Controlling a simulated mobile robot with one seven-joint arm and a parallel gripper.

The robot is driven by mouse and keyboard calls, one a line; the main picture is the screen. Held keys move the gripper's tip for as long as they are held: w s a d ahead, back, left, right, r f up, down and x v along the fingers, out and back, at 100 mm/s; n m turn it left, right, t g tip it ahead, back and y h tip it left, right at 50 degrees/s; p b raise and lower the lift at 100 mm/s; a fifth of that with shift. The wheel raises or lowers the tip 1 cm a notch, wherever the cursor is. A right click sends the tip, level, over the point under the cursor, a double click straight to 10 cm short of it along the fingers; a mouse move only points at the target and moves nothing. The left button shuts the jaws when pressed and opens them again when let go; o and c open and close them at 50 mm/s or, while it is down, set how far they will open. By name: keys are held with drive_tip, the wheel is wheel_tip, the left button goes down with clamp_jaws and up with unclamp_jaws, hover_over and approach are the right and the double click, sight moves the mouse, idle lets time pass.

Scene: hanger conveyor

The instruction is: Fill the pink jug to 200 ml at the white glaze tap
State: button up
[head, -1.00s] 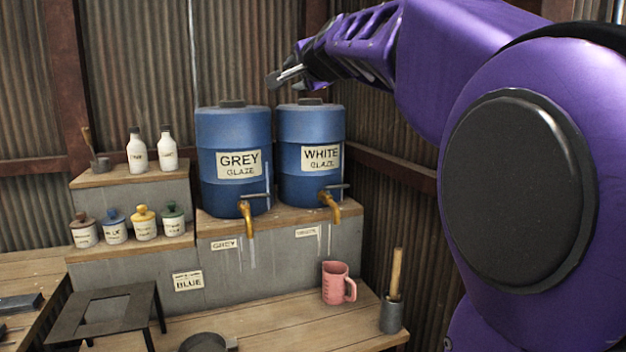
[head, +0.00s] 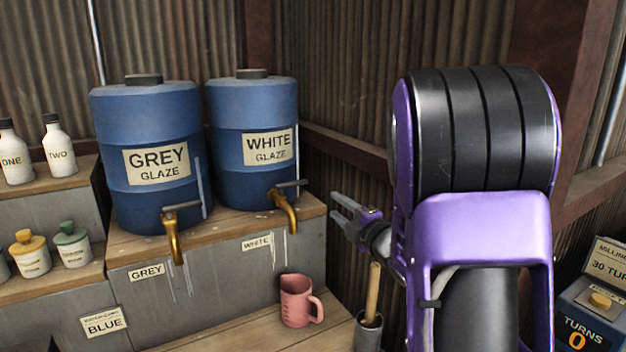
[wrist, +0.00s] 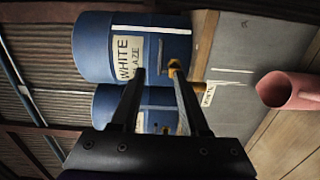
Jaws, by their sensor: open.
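The pink jug (head: 297,301) stands upright on the lower wooden bench, its handle toward the right. It also shows at the right edge of the wrist view (wrist: 290,90). The white glaze drum (head: 252,143) is blue and stands on the raised shelf. Its brass tap (head: 284,207) points down at the shelf's front edge, to the left of and above the jug. My gripper (head: 342,212) is open and empty, right of the tap and above the jug. In the wrist view its fingers (wrist: 158,75) point toward the white glaze drum.
The grey glaze drum (head: 146,155) with its own tap (head: 173,235) stands left of the white one. A grey pot with a wooden handle (head: 371,315) stands right of the jug. Glaze jars and bottles (head: 57,147) fill the left steps. A counter box (head: 590,308) is at lower right.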

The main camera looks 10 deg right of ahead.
drive_tip(key=p, duration=0.2)
approach(301, 183)
drive_tip(key=x, duration=0.9)
drive_tip(key=shift+w+f, duration=0.1)
drive_tip(key=shift+w, duration=0.1)
clamp_jaws()
idle(1.0)
